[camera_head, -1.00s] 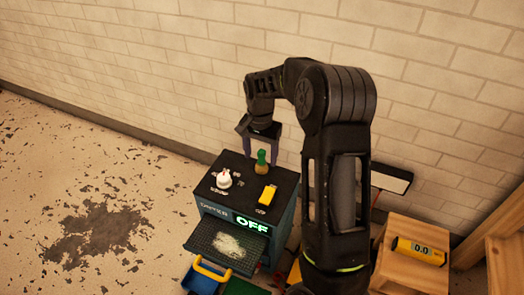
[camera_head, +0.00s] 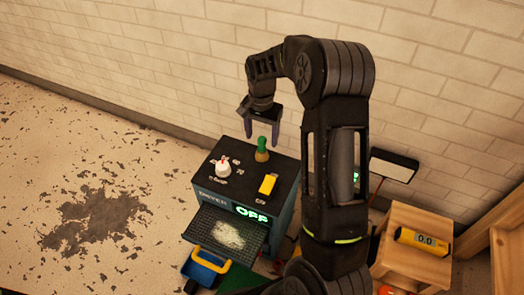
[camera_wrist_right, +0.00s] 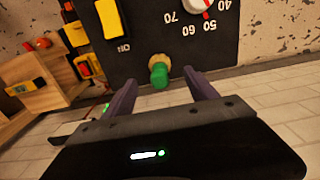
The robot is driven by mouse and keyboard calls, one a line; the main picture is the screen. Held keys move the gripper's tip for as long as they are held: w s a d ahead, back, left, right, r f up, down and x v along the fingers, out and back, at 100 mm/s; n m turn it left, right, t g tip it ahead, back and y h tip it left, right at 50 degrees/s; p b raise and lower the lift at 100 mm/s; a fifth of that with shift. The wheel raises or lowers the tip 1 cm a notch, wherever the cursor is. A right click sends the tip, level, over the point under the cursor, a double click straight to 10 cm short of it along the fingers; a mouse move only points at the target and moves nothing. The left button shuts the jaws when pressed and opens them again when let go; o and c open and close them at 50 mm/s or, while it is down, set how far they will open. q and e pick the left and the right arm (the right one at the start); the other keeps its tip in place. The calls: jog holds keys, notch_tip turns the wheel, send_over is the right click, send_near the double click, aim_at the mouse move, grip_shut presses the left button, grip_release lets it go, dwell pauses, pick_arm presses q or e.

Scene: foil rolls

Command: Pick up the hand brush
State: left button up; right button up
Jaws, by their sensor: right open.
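The hand brush, with a green handle and a tan lower part (camera_head: 262,156), stands upright on the black top of the dryer box (camera_head: 236,170), near its back edge. It also shows in the right wrist view (camera_wrist_right: 160,74), between the fingertips and a little beyond them. My right gripper (camera_head: 261,140) is over the brush, fingers pointing down, open, with a finger to each side of the handle. In the wrist view, gaps show between the handle and both fingers (camera_wrist_right: 160,84). The lower part is partly hidden behind the handle there. My left gripper is not in view.
A white knob (camera_head: 223,168) and a yellow switch (camera_head: 268,185) stand up from the box top. A mesh tray (camera_head: 207,234) with pale flakes juts from the front, above a blue bin (camera_head: 204,268). A wooden crate (camera_head: 412,266) with a yellow meter (camera_head: 424,241) stands at right.

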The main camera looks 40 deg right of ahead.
aim_at(262, 146)
notch_tip(262, 146, down, 5)
jog(key=shift+d+f+b, duration=0.1)
jog(key=shift+b, duration=0.9)
jog(key=shift+c, duration=0.6)
grip_shut()
